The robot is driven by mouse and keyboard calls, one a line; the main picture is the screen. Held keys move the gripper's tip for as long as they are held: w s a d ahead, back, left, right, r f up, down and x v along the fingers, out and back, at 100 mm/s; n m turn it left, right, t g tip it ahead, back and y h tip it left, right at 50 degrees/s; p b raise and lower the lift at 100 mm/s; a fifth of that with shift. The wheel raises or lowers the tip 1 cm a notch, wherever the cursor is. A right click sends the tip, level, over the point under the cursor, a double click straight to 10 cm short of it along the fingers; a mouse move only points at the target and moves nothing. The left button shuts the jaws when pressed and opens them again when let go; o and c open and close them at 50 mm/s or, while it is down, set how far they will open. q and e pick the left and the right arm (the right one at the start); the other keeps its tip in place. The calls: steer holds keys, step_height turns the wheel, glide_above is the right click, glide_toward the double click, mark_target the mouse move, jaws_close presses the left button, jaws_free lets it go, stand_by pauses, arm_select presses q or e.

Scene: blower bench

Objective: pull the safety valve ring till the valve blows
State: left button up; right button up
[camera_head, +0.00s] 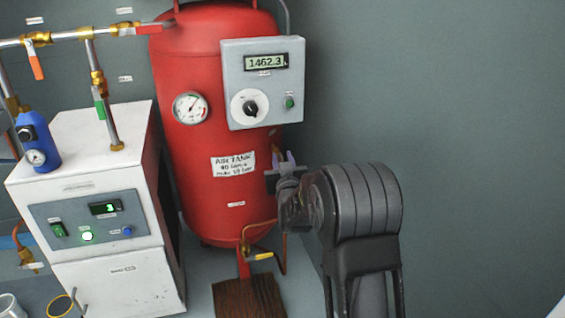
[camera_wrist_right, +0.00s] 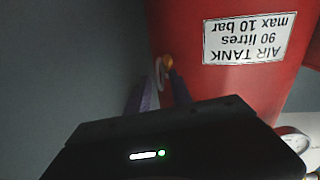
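The red air tank (camera_head: 190,140) stands at the centre of the head view; its label (camera_wrist_right: 248,38) appears upside down in the wrist view. A small brass fitting (camera_wrist_right: 168,61), apparently the safety valve, sits at the tank's edge in the wrist view, with a pale ring (camera_wrist_right: 158,72) beside it. My right gripper (camera_head: 285,160) is at the tank's right side. In the wrist view its two fingers (camera_wrist_right: 162,88) stand apart, with the ring at or between their tips. I cannot tell whether they touch it. The valve is hidden in the head view. My left gripper is out of view.
A grey control box (camera_head: 262,110) reading 1462.3 sits on the tank just above my right gripper. A pressure gauge (camera_head: 190,108) is on the tank's front. A white cabinet (camera_head: 110,265) and pipes stand left. The right side is clear up to the grey wall (camera_head: 450,100).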

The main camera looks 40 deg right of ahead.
jaws_close()
